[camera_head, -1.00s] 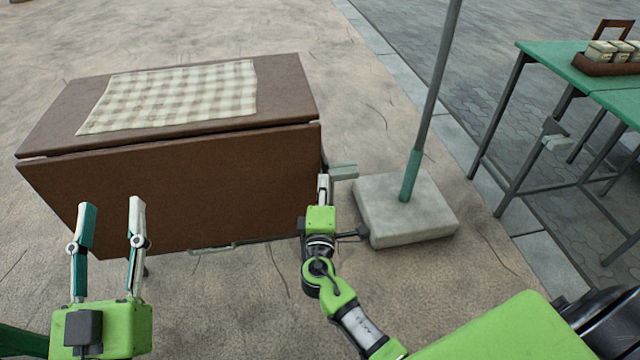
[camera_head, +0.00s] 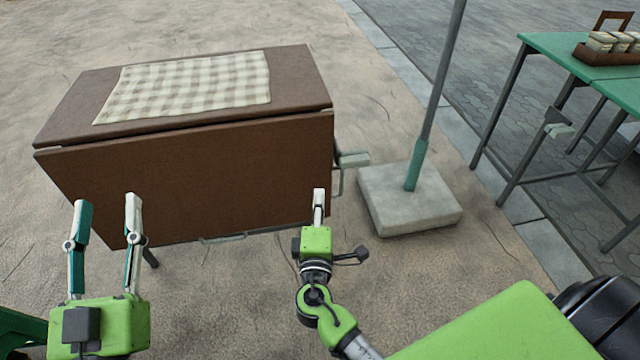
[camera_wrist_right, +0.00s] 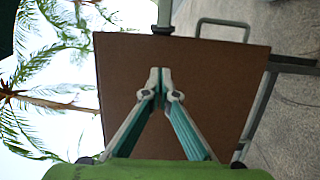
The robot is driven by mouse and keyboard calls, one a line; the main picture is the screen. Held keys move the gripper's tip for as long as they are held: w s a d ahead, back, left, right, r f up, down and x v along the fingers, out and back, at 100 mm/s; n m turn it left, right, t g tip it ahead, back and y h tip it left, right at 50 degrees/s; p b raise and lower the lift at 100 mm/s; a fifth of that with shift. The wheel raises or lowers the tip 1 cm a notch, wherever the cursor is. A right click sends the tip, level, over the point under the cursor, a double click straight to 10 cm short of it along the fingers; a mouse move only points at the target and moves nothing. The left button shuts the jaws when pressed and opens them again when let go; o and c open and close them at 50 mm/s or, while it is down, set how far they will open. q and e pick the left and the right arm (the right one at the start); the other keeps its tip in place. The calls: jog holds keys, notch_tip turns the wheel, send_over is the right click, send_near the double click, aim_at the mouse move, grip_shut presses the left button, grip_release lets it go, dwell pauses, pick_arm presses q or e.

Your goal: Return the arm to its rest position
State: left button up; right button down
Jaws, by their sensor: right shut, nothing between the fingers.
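My right gripper (camera_head: 319,196) is in front of the right part of the folding table's hanging brown leaf in the head view. Its fingers are together and empty. In the right wrist view my right gripper (camera_wrist_right: 160,72) shows its two fingertips meeting, with the brown panel (camera_wrist_right: 215,85) behind them. My left gripper (camera_head: 105,200) is at the lower left of the head view, its two fingers upright and well apart, with nothing between them.
The brown folding table (camera_head: 200,165) has a checked cloth (camera_head: 190,85) on top. A pole in a concrete base (camera_head: 410,200) stands right of it. A green table (camera_head: 570,52) at far right holds a brown tray (camera_head: 600,59). Bare ground lies around my right arm.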

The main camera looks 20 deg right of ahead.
jog(key=shift+s+a, duration=0.25)
jog(key=shift+s, duration=0.3)
